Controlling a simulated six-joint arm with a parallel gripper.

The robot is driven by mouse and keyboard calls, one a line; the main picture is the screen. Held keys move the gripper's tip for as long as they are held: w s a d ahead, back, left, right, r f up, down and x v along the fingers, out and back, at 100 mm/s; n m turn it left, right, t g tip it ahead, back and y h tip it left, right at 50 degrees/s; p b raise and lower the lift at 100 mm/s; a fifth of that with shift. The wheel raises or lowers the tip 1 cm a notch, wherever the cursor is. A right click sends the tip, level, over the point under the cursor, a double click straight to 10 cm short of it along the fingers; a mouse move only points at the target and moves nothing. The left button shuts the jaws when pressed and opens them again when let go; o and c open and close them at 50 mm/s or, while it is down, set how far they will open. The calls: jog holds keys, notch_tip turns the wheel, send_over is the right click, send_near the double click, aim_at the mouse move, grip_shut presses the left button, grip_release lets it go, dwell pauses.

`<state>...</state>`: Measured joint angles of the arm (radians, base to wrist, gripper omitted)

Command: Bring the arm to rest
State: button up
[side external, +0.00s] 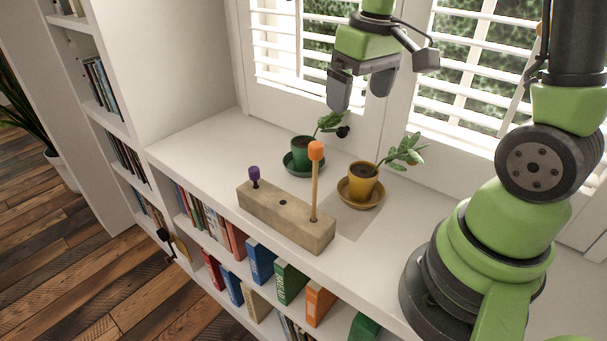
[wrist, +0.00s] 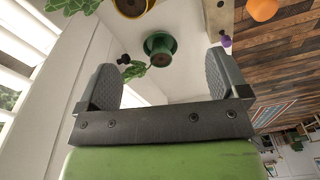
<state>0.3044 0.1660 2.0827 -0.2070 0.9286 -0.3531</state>
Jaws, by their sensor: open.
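My gripper (side external: 358,90) is open and empty in the side external view. It hangs in the air above the back of the white shelf top, in front of the shuttered window. In the wrist view my gripper (wrist: 163,82) shows both fingers spread wide with nothing between them. The green pot (side external: 304,152) with a small plant stands below it on a green saucer, apart from the fingers. It also shows in the wrist view (wrist: 160,46), beyond the fingertips.
A wooden block (side external: 285,217) on the shelf top (side external: 200,160) holds an orange-topped stick (side external: 315,175) and a short purple-topped peg (side external: 254,176). A yellow pot (side external: 363,181) with a plant stands on a brown saucer at right. White shutters (side external: 470,65) stand close behind.

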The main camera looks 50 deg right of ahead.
jog(key=s+a+r+m+t+y, duration=0.1)
jog(key=s+a+r+t, duration=0.4)
jog(key=s+a+r, duration=0.3)
jog(key=shift+s+a+r+t+y, duration=0.15)
jog(key=shift+s+a+t+y, duration=0.15)
jog(key=shift+s+a, duration=0.7)
jog(key=shift+s, duration=0.1)
